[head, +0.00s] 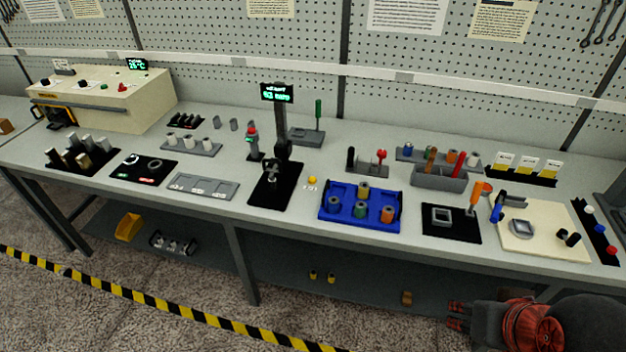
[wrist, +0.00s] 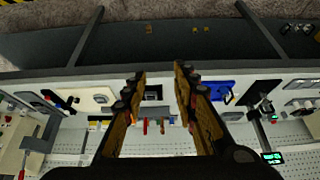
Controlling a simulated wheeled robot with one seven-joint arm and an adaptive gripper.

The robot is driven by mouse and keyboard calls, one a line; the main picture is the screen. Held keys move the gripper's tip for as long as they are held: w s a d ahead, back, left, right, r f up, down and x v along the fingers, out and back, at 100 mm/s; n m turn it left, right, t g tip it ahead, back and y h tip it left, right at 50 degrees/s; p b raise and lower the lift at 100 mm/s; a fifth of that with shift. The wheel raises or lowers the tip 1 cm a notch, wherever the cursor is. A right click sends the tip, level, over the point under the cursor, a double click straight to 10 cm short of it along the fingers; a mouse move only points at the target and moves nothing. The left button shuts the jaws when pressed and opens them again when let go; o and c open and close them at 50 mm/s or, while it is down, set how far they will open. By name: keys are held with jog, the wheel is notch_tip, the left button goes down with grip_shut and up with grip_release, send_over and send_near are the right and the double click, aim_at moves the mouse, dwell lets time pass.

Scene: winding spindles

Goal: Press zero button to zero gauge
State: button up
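The gauge is a black stand (head: 281,150) on a black base near the middle of the bench, with a lit green display (head: 276,93) on top; its digits are too small to read surely. A small yellow button (head: 312,180) with a white label sits just right of the base, apparently the zero button. The display also shows in the wrist view (wrist: 272,157), low at the right; I cannot make out the button there. My gripper (head: 455,315) is at the lower right, in front of the bench and far from the button. In the wrist view its fingers (wrist: 159,71) are apart and empty.
A blue tray (head: 333,216) with spools stands right of the button. A grey plate (head: 203,195) lies left of the gauge. A grey caddy (head: 440,181) and a cream board (head: 545,246) are farther right. A cream machine (head: 110,98) stands at the left end.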

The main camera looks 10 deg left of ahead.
jog(key=shift+c, duration=1.3)
